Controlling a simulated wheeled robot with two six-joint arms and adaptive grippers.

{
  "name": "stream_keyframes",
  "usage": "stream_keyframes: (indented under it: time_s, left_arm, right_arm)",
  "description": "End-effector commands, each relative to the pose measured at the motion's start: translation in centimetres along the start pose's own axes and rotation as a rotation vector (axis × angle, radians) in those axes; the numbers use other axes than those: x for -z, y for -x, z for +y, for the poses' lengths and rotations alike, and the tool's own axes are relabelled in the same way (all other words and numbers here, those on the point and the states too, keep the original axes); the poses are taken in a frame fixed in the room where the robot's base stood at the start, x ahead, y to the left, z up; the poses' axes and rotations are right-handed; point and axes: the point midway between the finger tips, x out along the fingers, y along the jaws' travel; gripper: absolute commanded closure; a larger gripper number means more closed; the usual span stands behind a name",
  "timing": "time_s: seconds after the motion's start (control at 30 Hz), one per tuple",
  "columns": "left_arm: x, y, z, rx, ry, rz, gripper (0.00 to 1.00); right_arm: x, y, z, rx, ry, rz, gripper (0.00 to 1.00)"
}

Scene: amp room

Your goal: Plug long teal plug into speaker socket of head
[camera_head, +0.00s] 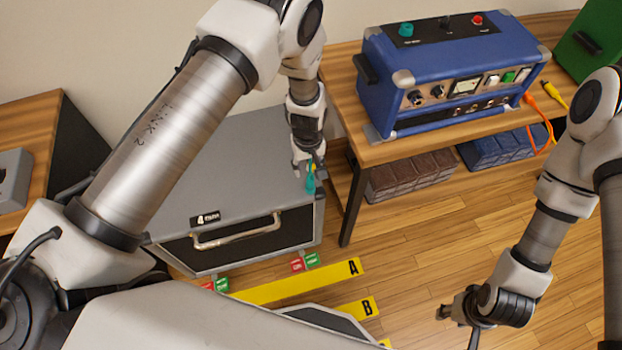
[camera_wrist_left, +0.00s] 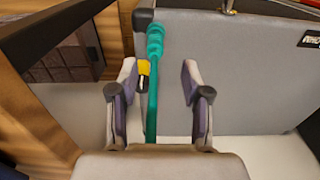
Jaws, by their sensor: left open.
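The long teal plug (camera_head: 310,184) shows at the right edge of the grey cabinet's top. In the left wrist view the teal plug (camera_wrist_left: 155,45) and its teal lead run between my open fingers, nearer the left finger. My left gripper (camera_head: 311,168) is over that edge, open; in the left wrist view its fingertips (camera_wrist_left: 159,72) stand apart on both sides of the lead. The blue amp head (camera_head: 455,70) stands on the wooden bench, with small sockets along its front; which is the speaker socket is too small to tell. My right gripper (camera_head: 448,312) hangs low at right, its finger opening unclear.
The grey cabinet (camera_head: 245,150) has a front handle. A yellow-and-black plug (camera_wrist_left: 143,75) is beside the teal lead. An orange plug and a yellow plug (camera_head: 556,100) lie near the amp's right end. Dark brown blocks (camera_head: 410,175) sit below the bench. Wooden floor is free at lower right.

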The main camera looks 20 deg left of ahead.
Motion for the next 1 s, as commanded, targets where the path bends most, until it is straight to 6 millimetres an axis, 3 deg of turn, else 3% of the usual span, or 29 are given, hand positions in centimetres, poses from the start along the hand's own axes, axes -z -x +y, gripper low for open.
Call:
stream_keyframes:
  time_s: [0.47, 1.0]
  left_arm:
    - [0.1, -0.2, 0.6, -0.002, 0.010, -0.005, 0.52]
    - [0.1, -7.6, 0.6, -0.002, 0.009, -0.005, 0.52]
  right_arm:
    - [0.0, -0.4, 0.0, 0.000, 0.000, 0.000, 0.60]
    - [0.0, -6.5, 0.1, 0.000, 0.000, 0.000, 0.60]
